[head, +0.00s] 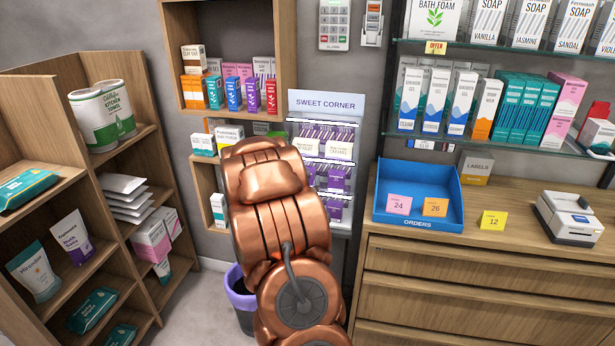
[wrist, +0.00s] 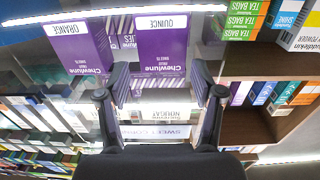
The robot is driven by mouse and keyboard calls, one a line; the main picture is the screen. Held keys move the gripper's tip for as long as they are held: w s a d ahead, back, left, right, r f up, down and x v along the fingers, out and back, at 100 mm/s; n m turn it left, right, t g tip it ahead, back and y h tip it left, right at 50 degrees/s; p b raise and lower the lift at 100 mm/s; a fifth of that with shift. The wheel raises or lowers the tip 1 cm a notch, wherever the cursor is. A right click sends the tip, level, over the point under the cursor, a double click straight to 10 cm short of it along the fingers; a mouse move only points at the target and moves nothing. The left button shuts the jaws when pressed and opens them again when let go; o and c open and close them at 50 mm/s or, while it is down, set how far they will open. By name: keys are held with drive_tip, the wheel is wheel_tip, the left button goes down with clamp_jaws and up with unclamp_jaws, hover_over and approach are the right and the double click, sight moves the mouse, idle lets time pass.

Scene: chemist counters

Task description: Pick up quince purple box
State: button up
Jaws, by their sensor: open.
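The quince box (wrist: 160,55) is purple, with a white QUINCE label, and appears upside down in the wrist view. It stands on a rack shelf beside a purple orange-labelled box (wrist: 82,50). My gripper (wrist: 161,75) is open and empty, its fingers apart to either side of the quince box in the picture; I cannot tell how far they are from it. In the head view the rack (head: 325,104) marked SWEET CORNER holds several purple boxes, but I cannot tell the quince one there. My copper arm hides my gripper and part of the rack in that view.
A wooden shelf unit (head: 285,50) with small boxes stands left of the rack. A counter (head: 470,258) with a blue orders tray (head: 417,222) is close on the right. A purple-rimmed bin (head: 236,290) stands on the floor below.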

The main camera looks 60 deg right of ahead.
sight(307, 172)
drive_tip(key=shift+p+x, duration=1.05)
drive_tip(key=shift+x, duration=0.95)
drive_tip(key=shift+w+d+f, duration=0.15)
drive_tip(key=shift+w+d, duration=0.25)
drive_tip(key=shift+d, duration=0.1)
drive_tip(key=shift+c, duration=0.2)
drive_tip(key=c, duration=0.8)
